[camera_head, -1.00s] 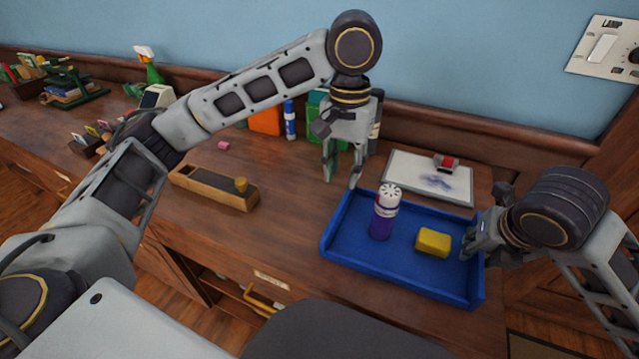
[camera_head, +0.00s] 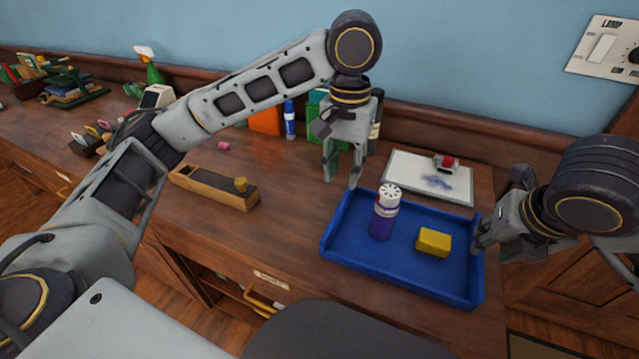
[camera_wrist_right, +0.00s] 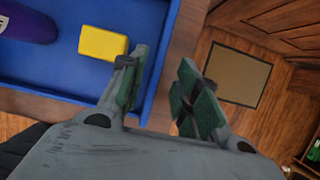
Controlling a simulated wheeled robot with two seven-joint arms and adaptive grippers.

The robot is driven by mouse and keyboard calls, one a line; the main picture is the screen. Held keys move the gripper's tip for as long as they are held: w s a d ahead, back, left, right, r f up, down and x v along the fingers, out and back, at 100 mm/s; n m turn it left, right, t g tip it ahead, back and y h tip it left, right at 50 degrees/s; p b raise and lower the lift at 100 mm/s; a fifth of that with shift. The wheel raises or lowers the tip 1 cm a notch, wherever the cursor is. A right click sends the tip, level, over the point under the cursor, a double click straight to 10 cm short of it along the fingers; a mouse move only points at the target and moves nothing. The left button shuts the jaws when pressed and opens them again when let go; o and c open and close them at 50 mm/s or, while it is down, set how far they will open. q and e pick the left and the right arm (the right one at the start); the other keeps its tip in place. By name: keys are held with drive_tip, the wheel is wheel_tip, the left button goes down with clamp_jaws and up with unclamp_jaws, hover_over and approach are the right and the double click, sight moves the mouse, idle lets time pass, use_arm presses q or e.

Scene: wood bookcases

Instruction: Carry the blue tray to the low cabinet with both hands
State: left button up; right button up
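The blue tray (camera_head: 345,262) lies flat on the wooden counter. It holds a purple canister with a white cap (camera_head: 383,222) and a yellow block (camera_head: 433,242). My left gripper (camera_head: 341,182) is open and empty, pointing down just behind the tray's back left corner. My right gripper (camera_head: 478,240) is at the tray's right wall. In the right wrist view its open fingers (camera_wrist_right: 165,95) are on either side of that wall (camera_wrist_right: 168,50), one inside the tray and one outside, with a gap between them. I cannot pick out the low cabinet.
A whiteboard with a red-and-white eraser (camera_head: 446,163) lies behind the tray. A wooden box (camera_head: 214,187) lies to the left. Bottles and books stand along the wall. The counter's right edge is close to the tray; a mat (camera_wrist_right: 232,74) lies on the floor beyond.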

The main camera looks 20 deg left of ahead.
drive_tip(key=shift+v, duration=2.7)
drive_tip(key=shift+s, duration=0.1)
